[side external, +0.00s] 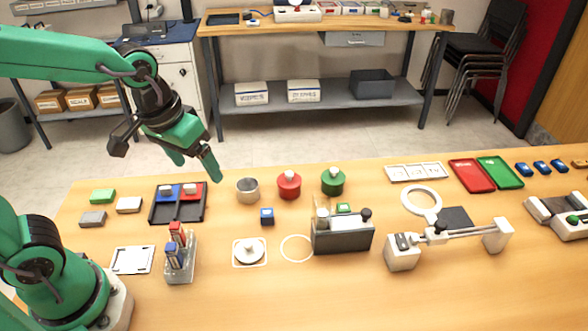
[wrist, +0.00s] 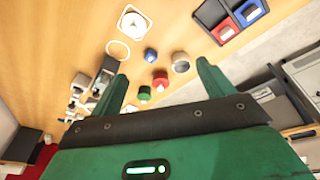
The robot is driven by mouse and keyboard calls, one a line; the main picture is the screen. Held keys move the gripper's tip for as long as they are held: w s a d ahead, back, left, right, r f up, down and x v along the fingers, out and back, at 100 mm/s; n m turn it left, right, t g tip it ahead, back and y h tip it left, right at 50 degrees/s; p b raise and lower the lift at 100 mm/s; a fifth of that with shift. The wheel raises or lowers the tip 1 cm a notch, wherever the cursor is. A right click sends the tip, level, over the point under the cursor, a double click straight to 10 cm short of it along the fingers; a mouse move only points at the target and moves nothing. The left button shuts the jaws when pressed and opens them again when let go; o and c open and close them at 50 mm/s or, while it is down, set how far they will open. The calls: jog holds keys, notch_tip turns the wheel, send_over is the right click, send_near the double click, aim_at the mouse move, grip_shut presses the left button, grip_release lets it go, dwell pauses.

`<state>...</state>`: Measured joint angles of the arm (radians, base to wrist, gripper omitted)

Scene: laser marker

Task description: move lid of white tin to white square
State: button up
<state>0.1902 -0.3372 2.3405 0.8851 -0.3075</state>
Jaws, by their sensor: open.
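The white tin (side external: 247,191) stands uncovered on the table, left of the red tin. It also shows in the wrist view (wrist: 180,63), near the right finger. A round white lid with a knob (side external: 249,250) lies flat on the white square (side external: 236,263), in front of the tin. The lid (wrist: 133,24) and square also show at the top of the wrist view. My gripper (side external: 194,162) is open and empty, raised above the table behind and left of the white tin. Its two fingers (wrist: 162,72) are spread wide in the wrist view.
A red tin (side external: 289,186) and a green tin (side external: 333,182), both with knobbed lids, stand right of the white tin. A blue block (side external: 267,216) sits between white tin and square. A white ring outline (side external: 297,248) and a dark tray (side external: 165,215) flank the square.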

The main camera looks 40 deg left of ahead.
jog(key=s+a+r+m+t, duration=0.1)
jog(key=s+a+r+t, duration=0.1)
jog(key=s+a+r, duration=0.2)
jog(key=shift+s+a+t+y, duration=0.3)
jog(key=shift+s+a+t, duration=0.1)
jog(key=shift+s+a, duration=0.4)
